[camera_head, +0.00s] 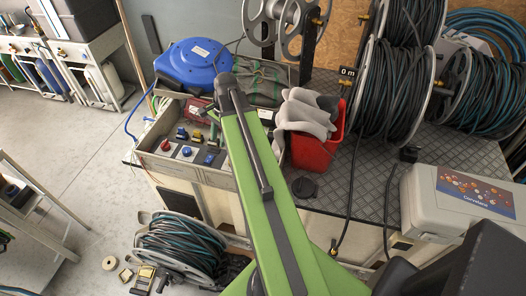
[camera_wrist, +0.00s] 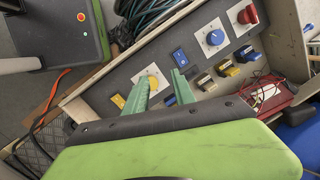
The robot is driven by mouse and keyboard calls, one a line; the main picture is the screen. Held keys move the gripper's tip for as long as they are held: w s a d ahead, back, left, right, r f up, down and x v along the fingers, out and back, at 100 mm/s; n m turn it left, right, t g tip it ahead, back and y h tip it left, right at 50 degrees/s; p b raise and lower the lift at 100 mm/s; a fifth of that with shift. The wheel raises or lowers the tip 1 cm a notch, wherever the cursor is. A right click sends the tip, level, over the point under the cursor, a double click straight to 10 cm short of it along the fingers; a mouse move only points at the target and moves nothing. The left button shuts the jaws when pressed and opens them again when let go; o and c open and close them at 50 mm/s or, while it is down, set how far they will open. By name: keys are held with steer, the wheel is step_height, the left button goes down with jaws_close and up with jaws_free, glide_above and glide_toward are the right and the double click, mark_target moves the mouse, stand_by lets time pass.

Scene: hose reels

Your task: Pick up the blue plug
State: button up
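A panel box (camera_head: 222,180) carries a row of coloured fittings. In the wrist view, a round blue fitting sits on a white plate (camera_wrist: 214,38), and a square blue fitting (camera_wrist: 183,57) lies nearer my gripper. Another blue piece (camera_wrist: 170,100) is partly hidden beside my right finger. I cannot tell which of these is the blue plug. The round blue one also shows in the head view (camera_head: 186,152). My gripper (camera_wrist: 161,77) is open over the panel, its green fingers apart near a yellow fitting on a white plate (camera_wrist: 153,84). In the head view my arm hides the gripper.
A red knob (camera_wrist: 247,15) and yellow connectors (camera_wrist: 229,69) sit on the same panel. A blue cable reel (camera_head: 192,64) stands behind it. A red bin (camera_head: 318,148) with grey gloves is to the right. A hose coil (camera_head: 178,243) lies below on the floor.

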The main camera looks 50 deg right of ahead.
steer(key=s+d+m+t+b, duration=0.1)
steer(key=s+d+m, duration=0.35)
steer(key=d, duration=0.35)
steer(key=s+d+m+t, duration=0.1)
steer(key=s+d+m, duration=0.2)
steer(key=d+m, duration=0.3)
steer(key=s+d+m+t+b, duration=0.1)
steer(key=s+d+m, duration=0.25)
steer(key=d, duration=0.55)
steer(key=b+x, duration=1.1)
steer(key=x, duration=0.2)
steer(key=shift+a+f, duration=0.2)
steer(key=shift+f, duration=0.05)
steer(key=shift+g, duration=0.3)
steer(key=b+x, duration=0.5)
steer(key=shift+w+d+f, duration=0.1)
steer(key=shift+w+f, duration=0.05)
steer(key=shift+r, duration=0.2)
jaws_close()
